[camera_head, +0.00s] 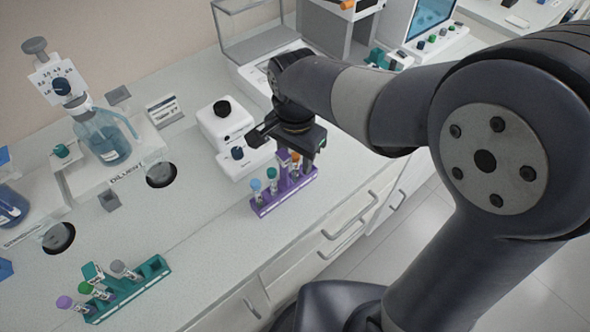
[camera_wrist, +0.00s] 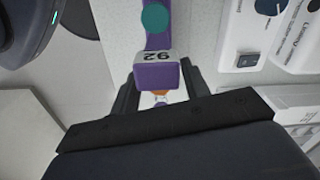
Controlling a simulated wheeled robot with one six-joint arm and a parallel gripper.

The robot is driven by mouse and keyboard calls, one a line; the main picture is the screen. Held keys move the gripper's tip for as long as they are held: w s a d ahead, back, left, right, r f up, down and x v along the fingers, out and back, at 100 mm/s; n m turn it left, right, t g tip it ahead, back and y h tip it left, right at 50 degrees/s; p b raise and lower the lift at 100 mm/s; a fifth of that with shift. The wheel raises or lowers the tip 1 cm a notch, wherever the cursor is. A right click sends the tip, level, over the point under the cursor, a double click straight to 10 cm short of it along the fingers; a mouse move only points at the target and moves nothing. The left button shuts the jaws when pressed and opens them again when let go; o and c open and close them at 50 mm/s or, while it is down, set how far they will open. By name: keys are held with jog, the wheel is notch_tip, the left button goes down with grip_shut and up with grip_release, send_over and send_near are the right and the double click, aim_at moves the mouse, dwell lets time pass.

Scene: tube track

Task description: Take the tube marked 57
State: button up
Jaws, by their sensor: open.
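A purple rack (camera_head: 285,193) holds several capped tubes: a blue-capped tube (camera_head: 256,186), a teal-capped tube (camera_head: 271,173) and an orange-capped tube (camera_head: 296,158). A raised purple tag on the rack carries a number that looks like 92, or 26 if turned over, in the wrist view (camera_wrist: 156,72). My gripper (camera_wrist: 160,92) is open, its fingers on either side of the tag in that view, with a bit of orange cap (camera_wrist: 160,94) showing between them. In the head view my gripper is above the rack's far end. No mark 57 is readable.
A green rack (camera_head: 135,290) with purple-, green- and grey-capped tubes stands at the front left. A white device (camera_head: 222,120) is just behind the purple rack. A blue liquid bottle (camera_head: 103,138) stands at the left. The counter between the racks is clear.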

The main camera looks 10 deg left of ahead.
jog(key=c, duration=0.9)
jog(key=shift+r, duration=0.1)
notch_tip(320, 180, up, 18)
jog(key=shift+f, duration=0.1)
dwell(0.4)
jog(key=shift+s, duration=0.1)
